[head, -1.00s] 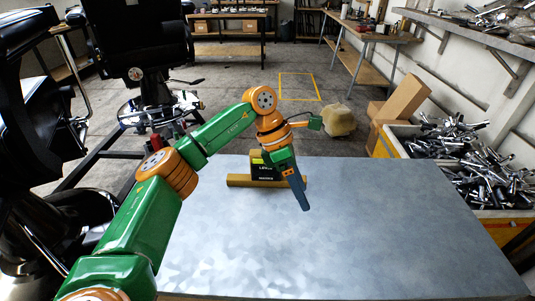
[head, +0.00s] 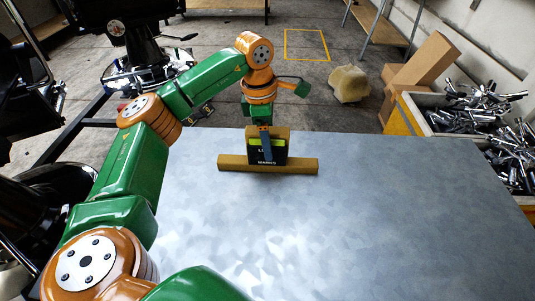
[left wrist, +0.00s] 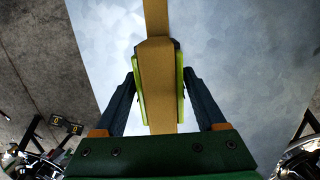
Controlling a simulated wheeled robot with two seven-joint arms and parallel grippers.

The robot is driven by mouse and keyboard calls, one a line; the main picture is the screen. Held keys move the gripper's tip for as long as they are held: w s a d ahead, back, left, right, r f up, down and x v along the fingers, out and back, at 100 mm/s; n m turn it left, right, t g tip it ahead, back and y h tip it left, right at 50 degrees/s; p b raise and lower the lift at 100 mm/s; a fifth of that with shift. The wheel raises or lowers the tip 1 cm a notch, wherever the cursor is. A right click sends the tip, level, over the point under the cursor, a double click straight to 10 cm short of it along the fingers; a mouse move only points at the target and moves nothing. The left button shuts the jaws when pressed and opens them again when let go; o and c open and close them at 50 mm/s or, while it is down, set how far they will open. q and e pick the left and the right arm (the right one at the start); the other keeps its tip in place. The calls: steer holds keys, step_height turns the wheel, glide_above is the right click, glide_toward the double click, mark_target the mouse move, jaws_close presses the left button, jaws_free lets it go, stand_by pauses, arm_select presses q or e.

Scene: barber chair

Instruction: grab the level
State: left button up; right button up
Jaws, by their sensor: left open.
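The level, a dark block with yellow-green panels and pale lettering (head: 279,151), stands upright on the table, set against a long tan bar (head: 235,163). My left gripper (head: 266,152) is above and around it, pointing down, with one dark finger in front of the lettered face. In the left wrist view the level (left wrist: 157,85) lies between the two spread fingers of the gripper (left wrist: 160,82), with its yellow-green sides facing them. Small gaps appear between fingers and level. The gripper is open. My right gripper is out of view.
The grey metal table (head: 400,210) is otherwise clear. A crate of metal parts (head: 405,118), cardboard boxes (head: 425,65) and a beige lump (head: 349,84) are beyond it at the right. Barber chair parts (head: 130,30) are at the left.

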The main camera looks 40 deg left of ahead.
arm_select(q)
steer(key=shift+d+f, duration=0.1)
steer(key=shift+f, duration=0.2)
steer(key=shift+f, duration=0.25)
stand_by(0.4)
jaws_close()
